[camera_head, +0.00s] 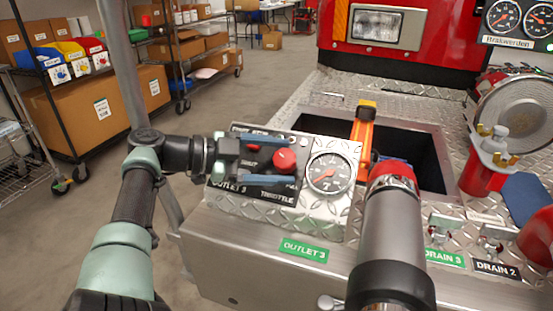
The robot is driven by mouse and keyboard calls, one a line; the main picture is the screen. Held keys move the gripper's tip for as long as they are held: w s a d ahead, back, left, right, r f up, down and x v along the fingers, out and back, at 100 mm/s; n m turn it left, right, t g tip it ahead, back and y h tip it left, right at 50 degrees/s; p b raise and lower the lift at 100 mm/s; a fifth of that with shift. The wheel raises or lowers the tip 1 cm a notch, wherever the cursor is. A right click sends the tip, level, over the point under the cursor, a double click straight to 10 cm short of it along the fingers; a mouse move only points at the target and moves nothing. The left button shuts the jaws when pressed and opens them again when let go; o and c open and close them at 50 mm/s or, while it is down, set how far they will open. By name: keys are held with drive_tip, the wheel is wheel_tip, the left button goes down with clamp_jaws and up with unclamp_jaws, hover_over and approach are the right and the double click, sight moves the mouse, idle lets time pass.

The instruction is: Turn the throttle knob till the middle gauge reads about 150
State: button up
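The red throttle knob (285,160) sits on a dark panel (246,192) with the labels "THROTTLE" and "OUTLET 3". My gripper (289,160) reaches in from the left. Its two blue fingers are apart, one above and one below the knob in the picture, with visible gaps beside it. Contact with the knob cannot be made out. A round white-faced gauge (330,173) is right of the knob; its reading is too small to tell. Two more dark-rimmed gauges, a left one (503,16) and a right one (537,20), show at the top right, also unreadable.
A large silver pipe with a red collar (391,181) rises right of the gauge. An orange bar (363,135) stands by a dark opening behind. A red fitting (485,170) stands at right. Shelves with boxes (115,105) are at left, with open floor between.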

sight(278, 158)
drive_tip(key=shift+r, duration=0.1)
wheel_tip(278, 158, up, 10)
drive_tip(key=p, duration=0.3)
idle(0.3)
